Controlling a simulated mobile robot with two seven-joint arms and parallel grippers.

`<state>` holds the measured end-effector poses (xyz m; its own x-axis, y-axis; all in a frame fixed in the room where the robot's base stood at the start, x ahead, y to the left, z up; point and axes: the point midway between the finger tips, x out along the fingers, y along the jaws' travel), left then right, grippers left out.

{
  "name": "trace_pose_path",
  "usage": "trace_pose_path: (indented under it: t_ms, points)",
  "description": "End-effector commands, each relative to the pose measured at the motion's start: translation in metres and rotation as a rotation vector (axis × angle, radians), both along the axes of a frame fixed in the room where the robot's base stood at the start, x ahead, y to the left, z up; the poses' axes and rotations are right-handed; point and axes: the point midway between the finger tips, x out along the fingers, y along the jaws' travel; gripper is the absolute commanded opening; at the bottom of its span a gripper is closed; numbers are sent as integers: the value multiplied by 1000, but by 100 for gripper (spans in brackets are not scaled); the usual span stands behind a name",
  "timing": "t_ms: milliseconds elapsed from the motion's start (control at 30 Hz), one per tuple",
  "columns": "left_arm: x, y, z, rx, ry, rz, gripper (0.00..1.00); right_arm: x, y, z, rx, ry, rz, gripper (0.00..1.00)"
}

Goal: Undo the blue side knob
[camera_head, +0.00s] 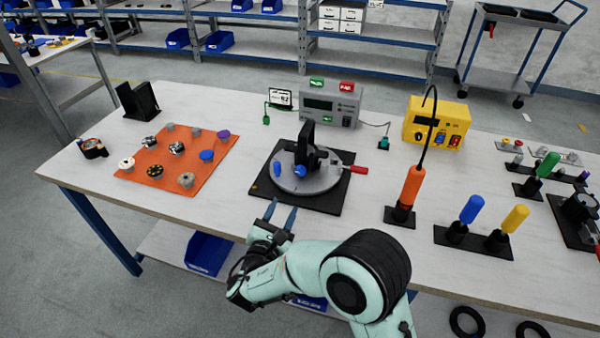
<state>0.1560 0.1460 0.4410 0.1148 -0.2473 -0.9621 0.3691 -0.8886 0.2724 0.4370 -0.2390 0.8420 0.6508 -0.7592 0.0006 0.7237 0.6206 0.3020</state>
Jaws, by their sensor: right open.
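A black upright fixture (306,143) stands on a round grey plate (320,183) over a black base mat (327,203). A blue knob (300,171) sits low on the fixture's near left side. A second small blue piece (278,168) stands at the plate's left edge; which of the two is the side knob I cannot tell for sure. A red handle (356,169) sticks out at the right of the plate. My right gripper (281,212) is open and empty, at the near left edge of the base mat, short of the blue pieces. My left gripper is out of view.
An orange mat (203,172) with several small knobs, one blue, lies to the left. A grey meter box (331,101) and a yellow box (436,124) stand behind. An orange-handled tool (411,186) and blue and yellow screwdrivers (472,209) stand to the right.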

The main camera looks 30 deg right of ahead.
Motion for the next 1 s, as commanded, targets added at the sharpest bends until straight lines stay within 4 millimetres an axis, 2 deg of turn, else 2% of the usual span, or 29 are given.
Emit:
trace_pose_path:
  t_ms: [167,400,600,800,1000]
  points:
    - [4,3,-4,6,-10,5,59,17,-22,-1,0,-2,-6,44]
    - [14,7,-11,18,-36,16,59,50,-62,-2,-1,-1,-6,44]
    - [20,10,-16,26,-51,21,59,72,-86,-2,0,0,-3,44]
    - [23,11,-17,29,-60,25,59,82,-97,-1,0,1,-1,44]
    - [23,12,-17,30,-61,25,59,84,-98,-1,0,2,-1,44]
